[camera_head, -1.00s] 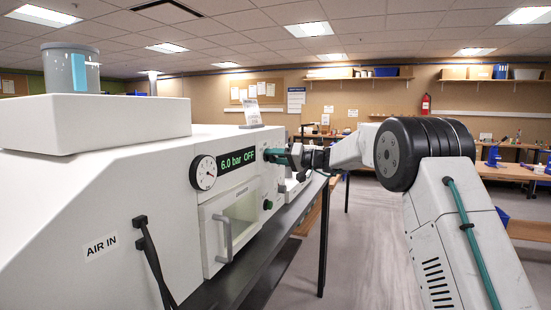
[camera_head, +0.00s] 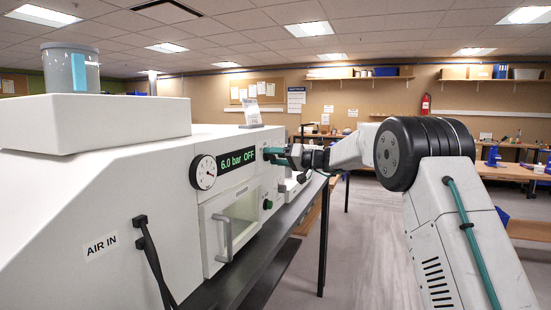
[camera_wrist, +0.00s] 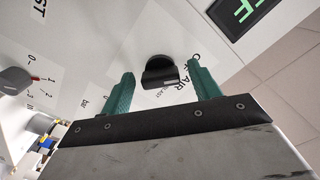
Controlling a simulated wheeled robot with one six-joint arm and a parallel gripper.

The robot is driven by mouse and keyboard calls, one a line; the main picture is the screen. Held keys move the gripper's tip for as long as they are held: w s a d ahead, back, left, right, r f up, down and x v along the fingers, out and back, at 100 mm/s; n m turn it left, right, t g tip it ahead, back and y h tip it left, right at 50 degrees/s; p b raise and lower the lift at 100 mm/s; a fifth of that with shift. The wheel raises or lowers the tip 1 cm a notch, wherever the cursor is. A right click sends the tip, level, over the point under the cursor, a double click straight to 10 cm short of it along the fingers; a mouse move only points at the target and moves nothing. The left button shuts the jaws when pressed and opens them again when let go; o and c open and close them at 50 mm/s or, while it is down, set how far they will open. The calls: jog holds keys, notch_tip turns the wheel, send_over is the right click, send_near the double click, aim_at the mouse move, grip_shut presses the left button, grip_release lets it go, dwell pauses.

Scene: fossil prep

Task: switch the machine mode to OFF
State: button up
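The white machine (camera_head: 110,185) stands at the left, and its lit display (camera_head: 237,160) reads "6.0 bar OFF". In the wrist view a corner of the display (camera_wrist: 243,10) shows green letters. A black mode knob (camera_wrist: 160,72) sits on the white panel, with printed labels around it that read in part "AIR" and "BLAST". My gripper (camera_wrist: 162,86) has two green fingers, spread apart, one on each side of the knob with gaps. I cannot tell which label the knob points to. In the head view my gripper (camera_head: 275,154) is at the panel just right of the display, and the knob is hidden.
A round gauge (camera_head: 203,172) is left of the display, above a door with a handle (camera_head: 223,238). A grey knob with a red mark (camera_wrist: 15,80) and a numbered scale is left in the wrist view. A dark bench (camera_head: 285,240) runs beneath the machine.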

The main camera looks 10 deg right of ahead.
jog(key=v, duration=0.8)
jog(key=shift+a, duration=0.15)
dwell(0.5)
